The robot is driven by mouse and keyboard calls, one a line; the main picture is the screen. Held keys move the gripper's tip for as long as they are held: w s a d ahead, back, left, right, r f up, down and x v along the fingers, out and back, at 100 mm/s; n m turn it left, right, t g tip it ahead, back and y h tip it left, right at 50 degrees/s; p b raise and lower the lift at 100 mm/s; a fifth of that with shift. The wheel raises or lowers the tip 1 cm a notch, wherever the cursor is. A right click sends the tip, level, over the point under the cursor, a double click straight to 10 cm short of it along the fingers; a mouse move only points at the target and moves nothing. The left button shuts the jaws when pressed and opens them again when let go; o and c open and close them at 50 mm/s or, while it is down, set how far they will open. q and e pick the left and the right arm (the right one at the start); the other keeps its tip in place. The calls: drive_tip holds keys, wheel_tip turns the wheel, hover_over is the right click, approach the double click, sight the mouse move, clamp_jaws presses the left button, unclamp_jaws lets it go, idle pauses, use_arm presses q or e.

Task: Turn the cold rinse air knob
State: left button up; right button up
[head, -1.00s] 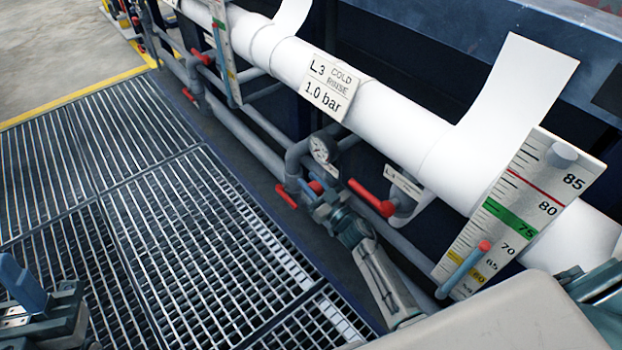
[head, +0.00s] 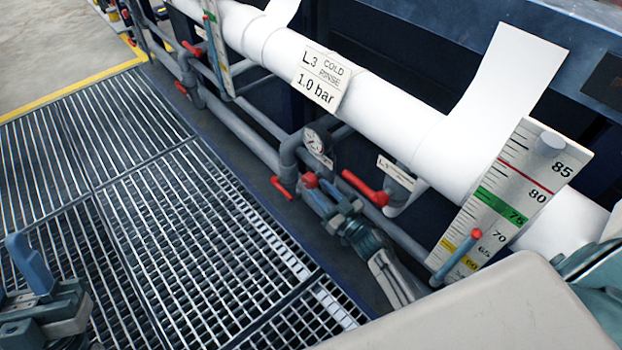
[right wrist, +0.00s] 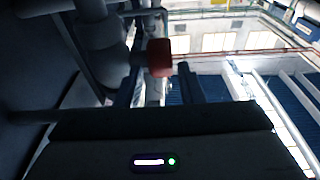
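A sign (head: 322,78) on the white pipe reads "L.3 COLD RINSE 1.0 bar". Below it, by a round gauge (head: 317,141), is a small red knob (head: 310,180). My right gripper (head: 327,197) is just below and in front of this knob, with its blue fingers apart. In the right wrist view the red knob (right wrist: 159,57) shows between and beyond the two finger tips, and nothing is visibly gripped. Whether a finger touches it I cannot tell. My left gripper (head: 28,268) is at the lower left over the grating, away from the pipes.
A red lever (head: 284,188) is just left of the knob and a larger red handle (head: 365,188) is to its right. A level scale (head: 510,195) stands at the right. Grey pipes run along the tank. The floor grating (head: 170,230) is clear.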

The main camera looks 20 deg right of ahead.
drive_tip(key=shift+v, duration=1.85)
